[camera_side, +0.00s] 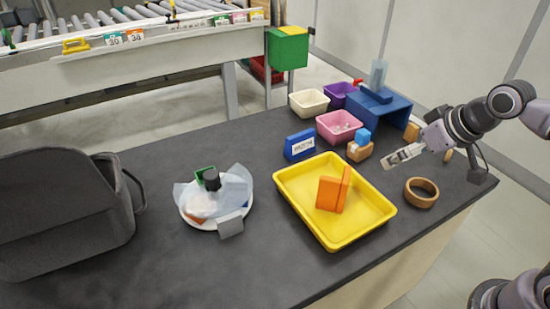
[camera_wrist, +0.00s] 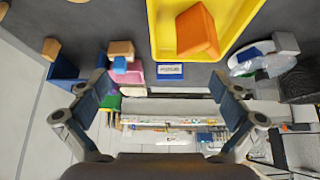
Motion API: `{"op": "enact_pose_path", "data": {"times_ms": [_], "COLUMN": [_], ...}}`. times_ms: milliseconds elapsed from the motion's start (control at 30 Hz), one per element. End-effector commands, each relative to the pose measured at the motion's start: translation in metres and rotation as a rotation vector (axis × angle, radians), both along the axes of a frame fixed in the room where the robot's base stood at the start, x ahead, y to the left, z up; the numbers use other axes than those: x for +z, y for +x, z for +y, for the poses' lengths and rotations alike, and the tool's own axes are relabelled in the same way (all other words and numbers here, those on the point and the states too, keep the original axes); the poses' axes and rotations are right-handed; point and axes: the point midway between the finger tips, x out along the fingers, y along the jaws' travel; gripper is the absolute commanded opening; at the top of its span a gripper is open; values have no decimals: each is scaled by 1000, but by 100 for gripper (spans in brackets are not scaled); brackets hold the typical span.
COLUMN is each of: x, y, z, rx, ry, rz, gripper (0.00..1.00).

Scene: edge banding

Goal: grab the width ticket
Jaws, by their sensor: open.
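A blue block-like stand (camera_side: 299,145) with a white label stands on the dark table behind the yellow tray. The label's small lettering may read "WIDTH", but I cannot be sure. The stand also shows in the wrist view (camera_wrist: 169,71), ahead of my fingers. I cannot tell whether the label is a loose ticket. My gripper (camera_side: 390,164) is above the table's right side, right of the stand and apart from it. In the wrist view my gripper's fingers (camera_wrist: 160,88) are spread wide with nothing between them.
A yellow tray (camera_side: 285,187) holds orange pieces. Pink (camera_side: 339,127), cream and purple bins and a blue bench-like stand (camera_side: 384,107) are behind. A cluttered white plate (camera_side: 190,216) and grey bag (camera_side: 60,215) are left. Number cards (camera_side: 123,38) hang on the conveyor.

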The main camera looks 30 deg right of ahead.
Motion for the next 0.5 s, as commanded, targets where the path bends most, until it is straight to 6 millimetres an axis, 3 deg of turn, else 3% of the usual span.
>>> {"op": "enact_pose_path", "data": {"times_ms": [200,500], "x": [38,61], "y": [58,139], "z": [4,10], "rx": [14,29], "ry": [-3,-7], "rz": [80,191], "gripper": [100,100]}}
